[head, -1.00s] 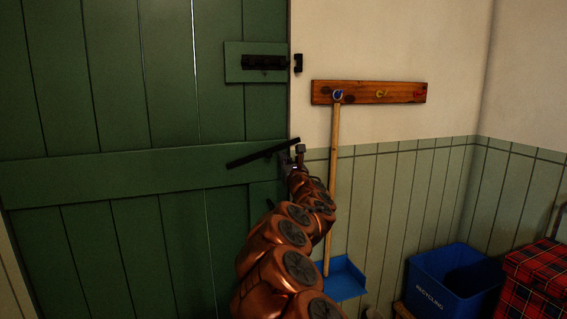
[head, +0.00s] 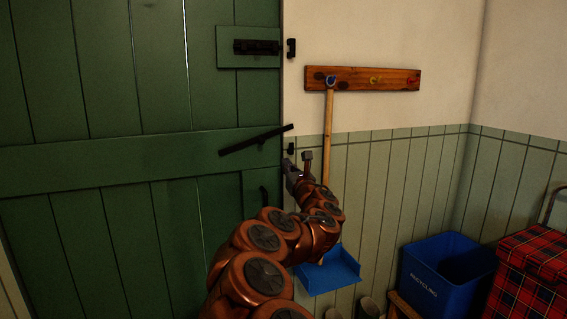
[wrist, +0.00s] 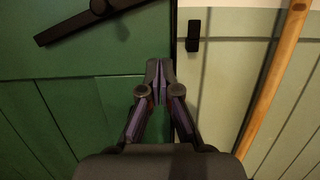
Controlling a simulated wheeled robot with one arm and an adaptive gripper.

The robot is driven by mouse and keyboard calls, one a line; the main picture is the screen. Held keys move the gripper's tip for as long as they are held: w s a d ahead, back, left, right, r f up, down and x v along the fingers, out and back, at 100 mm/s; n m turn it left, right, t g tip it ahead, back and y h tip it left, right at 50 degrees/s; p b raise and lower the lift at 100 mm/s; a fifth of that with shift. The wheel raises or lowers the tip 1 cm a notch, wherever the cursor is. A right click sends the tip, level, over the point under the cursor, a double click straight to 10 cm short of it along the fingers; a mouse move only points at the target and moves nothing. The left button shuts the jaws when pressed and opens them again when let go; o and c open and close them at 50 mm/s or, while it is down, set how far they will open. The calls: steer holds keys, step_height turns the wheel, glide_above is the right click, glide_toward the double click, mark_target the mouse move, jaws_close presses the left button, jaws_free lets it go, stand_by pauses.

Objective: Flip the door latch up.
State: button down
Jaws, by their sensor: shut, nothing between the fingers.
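The door latch is a dark bar (head: 250,140) on the green door (head: 90,155), tilted with its right end raised. Its right end lies above the small dark catch (head: 290,148) on the door frame. In the wrist view the bar (wrist: 85,22) is at the upper left and the catch (wrist: 193,37) at the upper right. My gripper (head: 288,168) is shut and empty, just below the catch and the bar's right end, apart from both. In the wrist view its fingertips (wrist: 160,70) meet in front of the door's edge.
A black bolt (head: 256,47) sits higher on the door. To the right, a wooden broom pole (head: 328,135) hangs from a peg rail (head: 395,78). A blue recycling bin (head: 440,280) and a plaid box (head: 535,275) stand lower right.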

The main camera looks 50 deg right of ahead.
steer(key=shift+v, duration=1.55)
steer(key=shift+d, duration=0.1)
steer(key=shift+a+x, duration=0.1)
steer(key=shift+x, duration=1.95)
steer(key=shift+a+x, duration=0.15)
steer(key=shift+x, duration=1.9)
steer(key=shift+w, duration=0.1)
